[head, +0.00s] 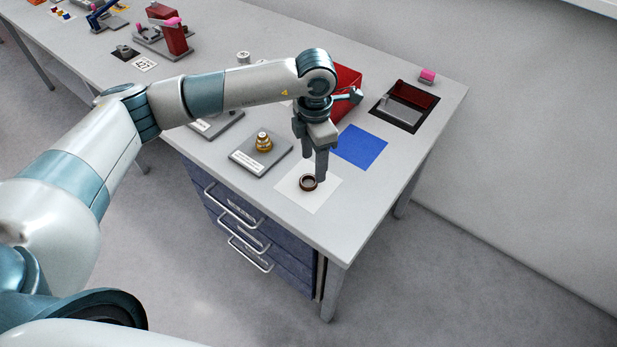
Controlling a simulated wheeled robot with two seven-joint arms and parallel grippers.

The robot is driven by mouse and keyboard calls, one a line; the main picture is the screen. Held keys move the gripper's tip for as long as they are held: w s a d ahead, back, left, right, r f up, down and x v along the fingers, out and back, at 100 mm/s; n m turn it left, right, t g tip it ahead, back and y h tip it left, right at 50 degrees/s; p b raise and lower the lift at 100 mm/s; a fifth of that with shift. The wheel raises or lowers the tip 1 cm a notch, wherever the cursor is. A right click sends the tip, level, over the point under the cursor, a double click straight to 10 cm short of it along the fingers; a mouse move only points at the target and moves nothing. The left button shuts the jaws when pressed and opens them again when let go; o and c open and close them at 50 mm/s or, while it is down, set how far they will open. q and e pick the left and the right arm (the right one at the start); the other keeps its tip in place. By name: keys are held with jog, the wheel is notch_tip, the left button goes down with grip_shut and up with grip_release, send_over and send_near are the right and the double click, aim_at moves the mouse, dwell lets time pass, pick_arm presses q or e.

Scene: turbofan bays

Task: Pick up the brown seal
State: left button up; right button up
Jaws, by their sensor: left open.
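The brown seal (308,184) is a small dark ring lying on a white square sheet (322,197) near the front corner of the workbench. My left gripper (314,170) points down right above the seal, with its fingers close to the ring's back edge. It is open and holds nothing that I can see. Whether the fingertips touch the seal cannot be told from this view. My right gripper is not in view.
A grey plate (244,160) with a brass fitting (263,141) lies left of the sheet. Behind are a blue mat (361,146), a red bin (348,80) partly hidden by my arm, and a dark recess (404,106). The bench's front right corner is clear.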

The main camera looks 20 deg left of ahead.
aim_at(311, 183)
pick_arm(q)
jog(key=shift+f, duration=0.25)
jog(key=shift+s+a+f+p, duration=0.1)
jog(key=shift+a+f+p, duration=0.05)
jog(key=shift+f+p, duration=0.5)
notch_tip(311, 183, down, 3)
jog(key=shift+a+r+p, duration=0.1)
jog(key=shift+r+p, duration=0.05)
jog(key=shift+p, duration=0.75)
jog(key=shift+f, duration=0.6)
jog(key=c, duration=1.1)
